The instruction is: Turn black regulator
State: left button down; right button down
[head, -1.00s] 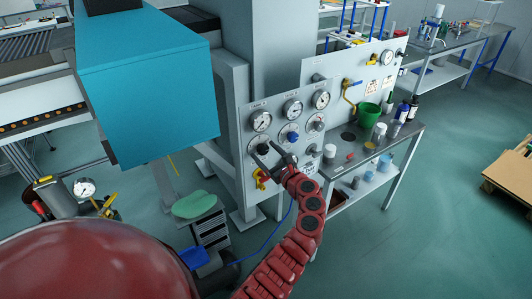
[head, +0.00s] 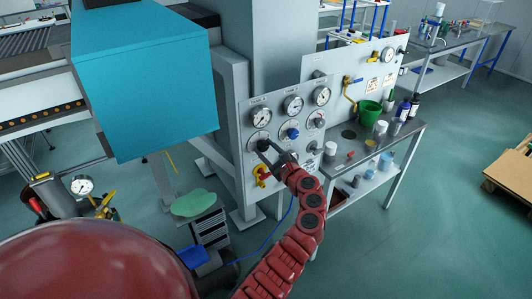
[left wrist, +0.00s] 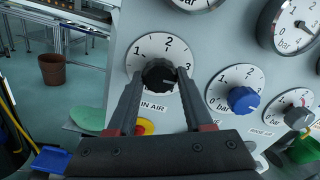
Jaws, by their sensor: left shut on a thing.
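The black regulator (left wrist: 160,74) is a round ribbed knob on a white dial marked in bar, on the grey panel; in the head view it is a small dark knob (head: 263,145), partly behind my fingers. My left gripper (left wrist: 160,80) has one finger on each side of the knob and is shut on it. In the head view my left gripper (head: 266,150) reaches the panel from the lower right on the red arm. My right gripper is not in view.
A blue regulator (left wrist: 243,99) and a grey regulator (left wrist: 298,117) sit to the right of the black one. Gauges (head: 292,105) line the panel above. A red-and-yellow knob (head: 262,174) is just below. A side table with a green cup (head: 369,113) stands at right.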

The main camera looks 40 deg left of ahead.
pick_arm(q)
jog(key=n+b, duration=0.7)
jog(key=b, duration=0.2)
jog(key=n+b, duration=0.7)
jog(key=b, duration=0.3)
jog(key=shift+w+f+n, duration=0.1)
jog(key=shift+f+n, duration=0.1)
jog(key=shift+n, duration=0.2)
jog(key=shift+r+n+b, duration=0.25)
jog(key=shift+n+b, duration=0.85)
jog(key=shift+b, duration=0.2)
jog(key=shift+c, duration=1.5)
grip_release()
jog(key=shift+r, duration=0.1)
jog(key=shift+d, duration=0.1)
jog(key=v, duration=1.7)
jog(key=shift+b, duration=0.45)
jog(key=shift+d, duration=0.15)
